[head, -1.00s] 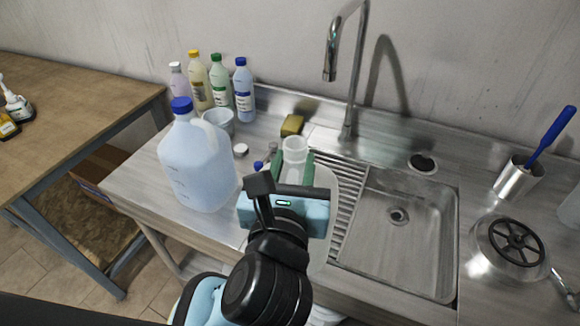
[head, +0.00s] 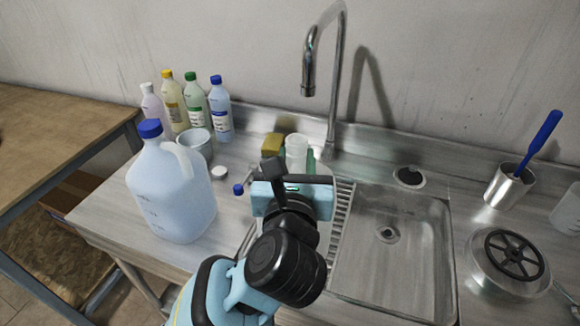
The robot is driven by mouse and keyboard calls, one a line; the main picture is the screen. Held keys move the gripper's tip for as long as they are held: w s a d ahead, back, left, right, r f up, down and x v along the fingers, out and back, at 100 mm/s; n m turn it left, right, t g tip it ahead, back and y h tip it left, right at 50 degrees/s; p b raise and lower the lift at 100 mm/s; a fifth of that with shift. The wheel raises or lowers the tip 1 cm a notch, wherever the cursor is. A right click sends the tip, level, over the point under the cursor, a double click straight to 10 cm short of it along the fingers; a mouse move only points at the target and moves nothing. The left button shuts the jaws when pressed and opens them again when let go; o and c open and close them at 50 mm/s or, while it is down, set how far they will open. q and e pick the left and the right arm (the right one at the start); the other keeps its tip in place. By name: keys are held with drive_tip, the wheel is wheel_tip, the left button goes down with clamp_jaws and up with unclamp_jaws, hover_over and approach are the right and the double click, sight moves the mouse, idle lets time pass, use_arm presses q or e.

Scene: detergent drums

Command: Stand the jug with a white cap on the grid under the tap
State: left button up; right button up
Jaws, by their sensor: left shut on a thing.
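My left gripper (head: 297,166) reaches over the counter just left of the sink, its greenish fingers closed around a pale, white-topped thing that I take for the jug with a white cap (head: 296,146). Only its top shows clearly; my gripper and arm hide most of its body, and I cannot tell whether its base touches anything. The ribbed grid (head: 341,208) lies just right of my gripper, partly hidden by it, along the sink's left side. The chrome tap (head: 308,75) rises behind, its spout above and slightly right of the held top. My right gripper is out of view.
A large jug with a blue cap (head: 172,195) stands left of my arm. Several bottles (head: 220,110), a bowl (head: 196,143), a loose white cap (head: 220,172) and a sponge (head: 271,146) are behind. The sink basin (head: 385,270) at right is empty.

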use_arm(q)
drive_tip(key=w, duration=0.2)
drive_tip(key=w+d, duration=0.1)
drive_tip(key=shift+w+f+b, duration=0.2)
drive_tip(key=shift+f+b, duration=0.15)
drive_tip(key=shift+f, duration=0.05)
drive_tip(key=shift+w+d, duration=0.2)
drive_tip(key=shift+w, duration=0.3)
drive_tip(key=shift+w+d, duration=0.15)
drive_tip(key=shift+w, duration=0.35)
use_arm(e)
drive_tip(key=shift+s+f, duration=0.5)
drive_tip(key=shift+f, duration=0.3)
use_arm(q)
drive_tip(key=shift+f+b, duration=0.45)
drive_tip(key=shift+f, duration=0.25)
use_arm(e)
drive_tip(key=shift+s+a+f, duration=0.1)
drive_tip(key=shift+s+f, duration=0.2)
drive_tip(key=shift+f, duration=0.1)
use_arm(q)
drive_tip(key=o, duration=1.1)
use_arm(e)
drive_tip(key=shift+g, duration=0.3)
use_arm(q)
drive_tip(key=shift+o, duration=0.2)
drive_tip(key=shift+s, duration=0.15)
